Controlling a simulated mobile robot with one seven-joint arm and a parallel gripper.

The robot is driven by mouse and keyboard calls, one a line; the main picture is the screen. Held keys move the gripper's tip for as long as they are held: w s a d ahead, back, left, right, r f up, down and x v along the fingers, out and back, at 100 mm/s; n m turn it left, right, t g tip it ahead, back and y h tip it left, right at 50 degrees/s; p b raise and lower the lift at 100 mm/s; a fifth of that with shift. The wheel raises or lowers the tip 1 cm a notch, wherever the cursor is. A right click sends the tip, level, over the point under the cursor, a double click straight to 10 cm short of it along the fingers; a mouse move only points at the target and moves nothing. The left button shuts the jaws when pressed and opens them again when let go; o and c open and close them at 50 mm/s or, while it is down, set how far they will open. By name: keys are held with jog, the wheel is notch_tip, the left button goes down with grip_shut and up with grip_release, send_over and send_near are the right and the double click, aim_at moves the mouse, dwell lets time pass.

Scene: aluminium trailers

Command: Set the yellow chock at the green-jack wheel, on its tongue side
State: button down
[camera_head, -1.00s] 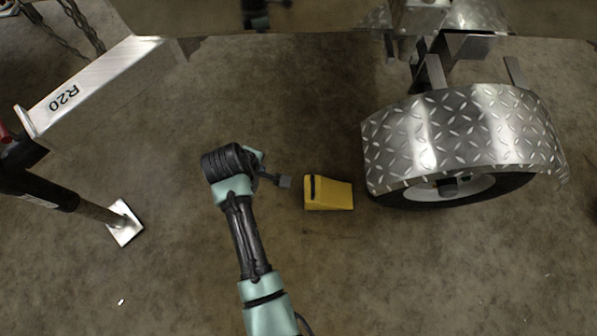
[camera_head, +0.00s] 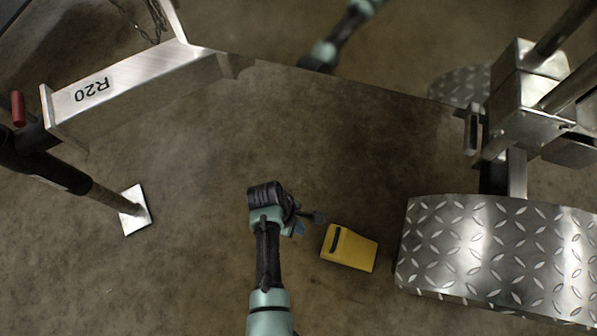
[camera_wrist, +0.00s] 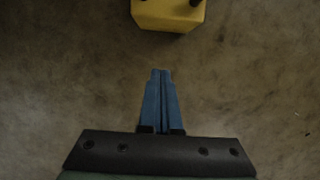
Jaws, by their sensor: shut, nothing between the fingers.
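The yellow chock (camera_head: 349,248) lies on the floor, left of a diamond-plate fender (camera_head: 500,250), with a narrow strip of floor between them. The wheel under that fender is hidden in the current head view. My gripper (camera_head: 318,217) is shut and empty, just left of the chock and apart from it. In the wrist view the blue fingers (camera_wrist: 160,75) are together over bare floor, and part of the chock (camera_wrist: 168,12) shows beyond their tips at the top edge. A jack with a red handle (camera_head: 18,108) stands at the left; no green jack shows.
An aluminium beam marked R20 (camera_head: 130,88) runs across the upper left. The jack's square foot plate (camera_head: 135,209) rests on the floor. Metal framework (camera_head: 525,90) stands above the fender at upper right. The floor between jack and arm is clear.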

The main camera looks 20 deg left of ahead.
aim_at(341, 245)
jog(key=b+x, duration=0.4)
jog(key=x, duration=0.2)
jog(key=shift+f, duration=0.1)
jog(key=shift+d+r+b, duration=0.25)
jog(key=shift+d+b, duration=0.3)
jog(key=shift+d, duration=0.6)
jog(key=shift+d+r+b, duration=0.2)
jog(key=shift+d+b, duration=0.1)
jog(key=shift+d, duration=0.4)
